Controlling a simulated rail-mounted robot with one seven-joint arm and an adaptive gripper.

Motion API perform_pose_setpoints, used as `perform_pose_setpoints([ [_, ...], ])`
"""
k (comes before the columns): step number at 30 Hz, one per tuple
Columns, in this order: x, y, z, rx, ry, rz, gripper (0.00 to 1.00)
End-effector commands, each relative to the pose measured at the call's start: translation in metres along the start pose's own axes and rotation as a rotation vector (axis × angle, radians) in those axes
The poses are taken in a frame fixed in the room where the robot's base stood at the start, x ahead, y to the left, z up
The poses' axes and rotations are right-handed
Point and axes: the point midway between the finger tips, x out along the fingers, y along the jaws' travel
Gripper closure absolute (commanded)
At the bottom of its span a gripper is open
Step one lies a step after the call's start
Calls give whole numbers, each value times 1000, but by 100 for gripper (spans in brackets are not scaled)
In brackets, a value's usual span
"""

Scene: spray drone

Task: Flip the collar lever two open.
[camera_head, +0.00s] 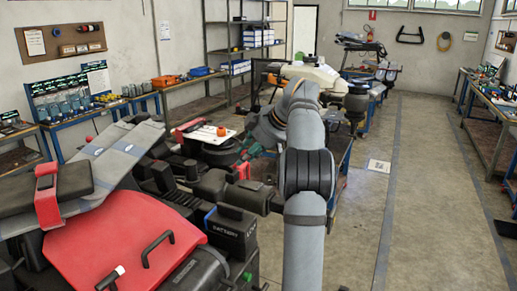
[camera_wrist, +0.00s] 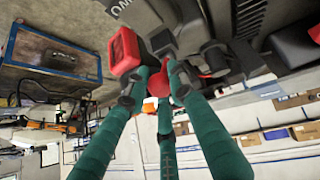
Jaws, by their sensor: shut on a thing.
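My gripper (camera_head: 250,150), with green fingers, is at the drone's far side in the head view, by a red lever (camera_head: 243,171) on a dark arm joint. In the wrist view my gripper (camera_wrist: 160,82) has its fingertips drawn together around a red part (camera_wrist: 179,88), mostly hidden by the fingers. It appears to be a collar lever; I cannot read its number. A larger red block (camera_wrist: 124,50) stands beside the left fingertip. The spray drone (camera_head: 125,230) has a red cover, grey folded parts and another red clamp (camera_head: 47,195) at the front left.
A black battery box (camera_head: 232,230) sits close to my arm. A white-topped board (camera_head: 208,133) and a pale tank (camera_head: 307,75) lie beyond the drone. Workbenches line both walls.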

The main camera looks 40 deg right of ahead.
Motion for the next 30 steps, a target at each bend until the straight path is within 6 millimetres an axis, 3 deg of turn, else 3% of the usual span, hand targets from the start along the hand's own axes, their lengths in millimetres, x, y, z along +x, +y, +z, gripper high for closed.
perform_pose_setpoints([
  [14,0,-3,-7,-14,-11,0,100],
  [15,0,-3,-7,-14,-11,0,76],
  [24,1,-4,-6,-12,-12,-4,59],
  [30,2,-4,-5,-11,-13,-5,58],
])
